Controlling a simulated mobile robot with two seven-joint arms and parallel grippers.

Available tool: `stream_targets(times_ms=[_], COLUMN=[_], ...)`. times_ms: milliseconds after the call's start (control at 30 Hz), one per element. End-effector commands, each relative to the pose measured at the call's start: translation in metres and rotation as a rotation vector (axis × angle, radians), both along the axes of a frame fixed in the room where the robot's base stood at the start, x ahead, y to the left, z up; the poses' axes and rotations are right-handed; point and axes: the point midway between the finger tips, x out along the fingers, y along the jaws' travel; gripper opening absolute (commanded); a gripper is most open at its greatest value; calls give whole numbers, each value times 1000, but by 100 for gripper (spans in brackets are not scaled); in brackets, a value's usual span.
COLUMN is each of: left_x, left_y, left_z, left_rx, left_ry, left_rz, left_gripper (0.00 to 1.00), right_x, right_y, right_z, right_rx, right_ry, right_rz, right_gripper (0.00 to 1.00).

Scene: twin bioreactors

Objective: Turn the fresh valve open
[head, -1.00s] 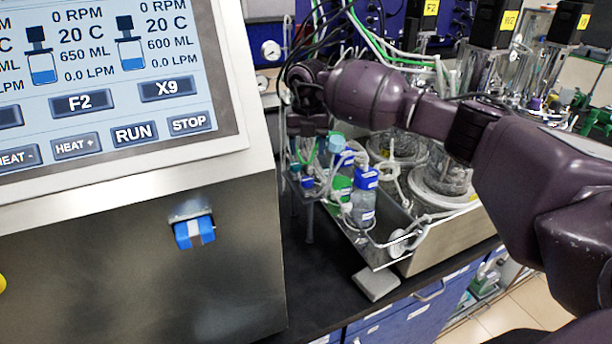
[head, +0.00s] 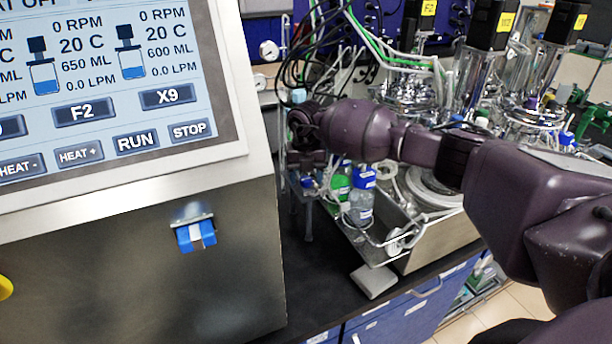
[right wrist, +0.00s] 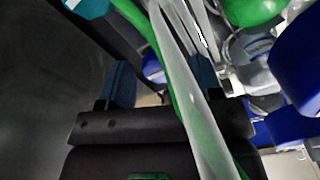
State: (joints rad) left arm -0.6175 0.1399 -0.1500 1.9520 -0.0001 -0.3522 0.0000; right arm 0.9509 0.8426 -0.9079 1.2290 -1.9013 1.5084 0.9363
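I cannot tell for certain which part is the fresh valve. A small light-blue piece (head: 299,96) shows just above my right wrist in the head view. A teal piece (right wrist: 88,6) shows at the top left of the right wrist view; I cannot tell if it is the same one. My right gripper (right wrist: 160,78) has its two blue fingers apart, with a green tube and clear tubes crossing in front of it. In the head view the right gripper (head: 305,172) points down beside the bottles, partly hidden. My left gripper is not in view.
A blue-capped bottle (head: 361,205) and a green-filled bottle (head: 340,186) stand close right of the gripper, by a metal tray (head: 440,246). The control cabinet (head: 130,270), with a blue clip (head: 196,235), fills the left. Cables (head: 325,45) hang behind the wrist.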

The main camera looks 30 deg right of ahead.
Motion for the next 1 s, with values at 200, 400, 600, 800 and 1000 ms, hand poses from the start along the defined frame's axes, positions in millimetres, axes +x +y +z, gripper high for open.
stream_targets(times_ms=[200,400,600,800,1000], left_x=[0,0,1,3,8], left_y=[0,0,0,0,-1], left_z=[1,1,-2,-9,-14], left_rx=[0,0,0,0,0], left_ry=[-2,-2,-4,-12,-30], left_rz=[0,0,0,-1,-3], left_gripper=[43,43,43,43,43], right_x=[0,0,0,0,0], right_y=[0,0,0,0,0], right_z=[0,0,0,-1,-2], right_rx=[0,0,0,-1,-2], right_ry=[0,0,-1,-2,-1], right_rz=[0,1,35,139,307], right_gripper=[25,10,10,10,10])
